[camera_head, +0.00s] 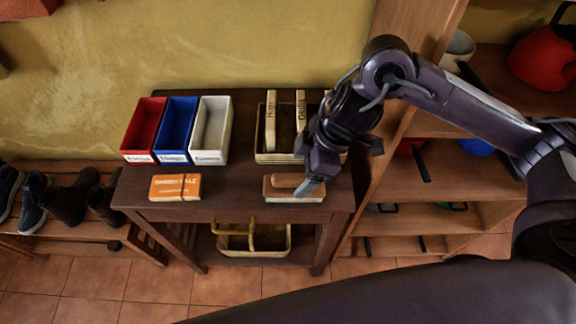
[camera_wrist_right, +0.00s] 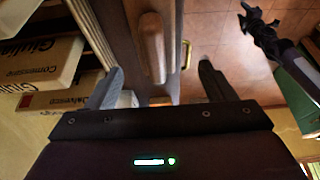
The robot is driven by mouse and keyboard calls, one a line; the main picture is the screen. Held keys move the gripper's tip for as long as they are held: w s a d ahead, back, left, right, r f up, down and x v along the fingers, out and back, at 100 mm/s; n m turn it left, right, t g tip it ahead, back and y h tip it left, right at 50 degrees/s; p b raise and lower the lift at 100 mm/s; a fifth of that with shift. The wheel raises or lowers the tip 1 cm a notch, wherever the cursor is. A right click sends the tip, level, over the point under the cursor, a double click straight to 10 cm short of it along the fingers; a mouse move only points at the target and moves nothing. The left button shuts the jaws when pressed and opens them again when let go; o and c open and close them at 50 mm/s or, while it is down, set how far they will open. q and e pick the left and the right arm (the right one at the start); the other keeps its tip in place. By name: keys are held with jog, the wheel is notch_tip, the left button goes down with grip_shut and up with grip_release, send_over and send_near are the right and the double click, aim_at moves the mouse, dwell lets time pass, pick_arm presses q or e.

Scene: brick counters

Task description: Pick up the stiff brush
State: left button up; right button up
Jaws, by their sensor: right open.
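The stiff brush (camera_head: 280,191) lies near the front right edge of the dark wooden table. It has a wooden back with a rounded brown grip on top and a pale strip below. My right gripper (camera_head: 310,184) is over the brush's right end, pointing down; one finger shows there, and whether it touches cannot be told. In the right wrist view my right gripper (camera_wrist_right: 158,84) is open and empty. The brush's rounded wooden part (camera_wrist_right: 152,46) shows ahead, between the lines of the two fingers.
Red (camera_head: 144,128), blue (camera_head: 178,130) and white (camera_head: 211,130) bins stand at the table's back left. An orange box (camera_head: 175,187) lies in front. A basket (camera_head: 262,157) with upright labelled boxes is behind the brush. A wooden shelf unit (camera_head: 440,186) stands close at right.

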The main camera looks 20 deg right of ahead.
aim_at(291, 184)
jog(key=shift+w+a+f+b, duration=0.2)
jog(key=shift+w+f, duration=0.05)
jog(key=shift+f, duration=0.3)
jog(key=shift+w+a+f+b, duration=0.15)
jog(key=shift+w+f, duration=0.1)
jog(key=shift+f, duration=0.25)
jog(key=shift+s+a+f, duration=0.15)
jog(key=shift+f, duration=0.2)
jog(key=x, duration=0.4)
jog(key=shift+f, duration=0.5)
pick_arm(q)
jog(key=shift+w+f, duration=0.35)
jog(key=shift+f, duration=0.15)
pick_arm(e)
jog(key=shift+d, duration=0.2)
jog(key=shift+c, duration=0.5)
jog(key=c, duration=1)
jog(key=shift+r, duration=0.15)
pick_arm(q)
notch_tip(291, 184, up, 5)
jog(key=p, duration=0.5)
jog(key=shift+r, duration=0.15)
pick_arm(e)
notch_tip(291, 184, up, 20)
